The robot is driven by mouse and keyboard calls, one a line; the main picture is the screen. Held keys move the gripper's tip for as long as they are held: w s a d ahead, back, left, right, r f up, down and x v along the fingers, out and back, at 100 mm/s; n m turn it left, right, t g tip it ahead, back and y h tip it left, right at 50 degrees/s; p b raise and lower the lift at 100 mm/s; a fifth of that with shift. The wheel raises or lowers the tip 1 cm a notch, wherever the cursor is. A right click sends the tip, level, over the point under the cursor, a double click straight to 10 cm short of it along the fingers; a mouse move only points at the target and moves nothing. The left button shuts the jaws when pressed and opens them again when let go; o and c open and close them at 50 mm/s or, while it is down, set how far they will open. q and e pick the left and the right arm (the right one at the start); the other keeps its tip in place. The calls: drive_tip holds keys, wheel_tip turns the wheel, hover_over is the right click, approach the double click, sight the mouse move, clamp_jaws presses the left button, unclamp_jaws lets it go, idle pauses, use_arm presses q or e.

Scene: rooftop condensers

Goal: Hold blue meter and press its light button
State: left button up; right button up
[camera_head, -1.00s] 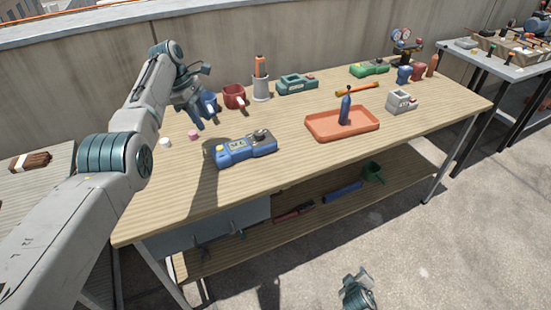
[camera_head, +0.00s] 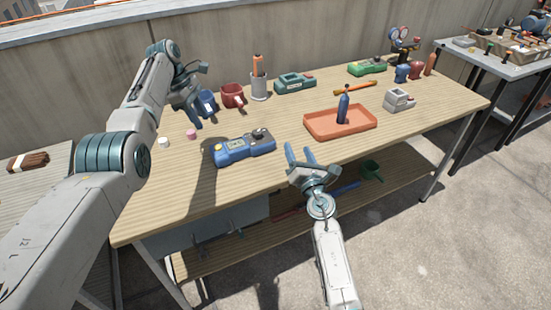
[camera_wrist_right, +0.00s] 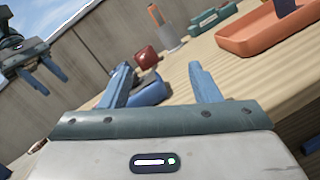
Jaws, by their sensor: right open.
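The blue meter (camera_head: 243,147) lies on the wooden table near its front edge, with a yellowish panel and a dark dial on top. Its light button is too small to pick out. In the right wrist view the meter (camera_wrist_right: 152,92) shows beyond the fingers, partly hidden by the left one. My right gripper (camera_head: 300,154) is open and empty at the table's front edge, right of the meter and apart from it.
An orange tray (camera_head: 318,125) with a blue bottle (camera_head: 343,105) stands right of the meter. Pink and white small pieces lie left. The table between meter and tray is clear.

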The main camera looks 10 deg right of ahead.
sight(259, 137)
drive_tip(key=a+n+y, duration=0.1)
drive_tip(key=a+n, duration=0.1)
drive_tip(key=a+f+n+g+y, duration=0.1)
drive_tip(key=a+n, duration=0.1)
drive_tip(key=a+n+g+y, duration=0.1)
drive_tip(key=a+n, duration=0.1)
drive_tip(key=n, duration=0.1)
drive_tip(key=shift+w+f, duration=0.15)
drive_tip(key=shift+w+a+f+n+g, duration=0.15)
drive_tip(key=shift+a+n+g, duration=0.15)
drive_tip(key=shift+a+n, duration=0.25)
drive_tip(key=x, duration=1)
drive_tip(key=shift+w+a, duration=0.15)
drive_tip(key=shift+w, duration=0.05)
clamp_jaws()
use_arm(q)
clamp_jaws()
idle(0.4)
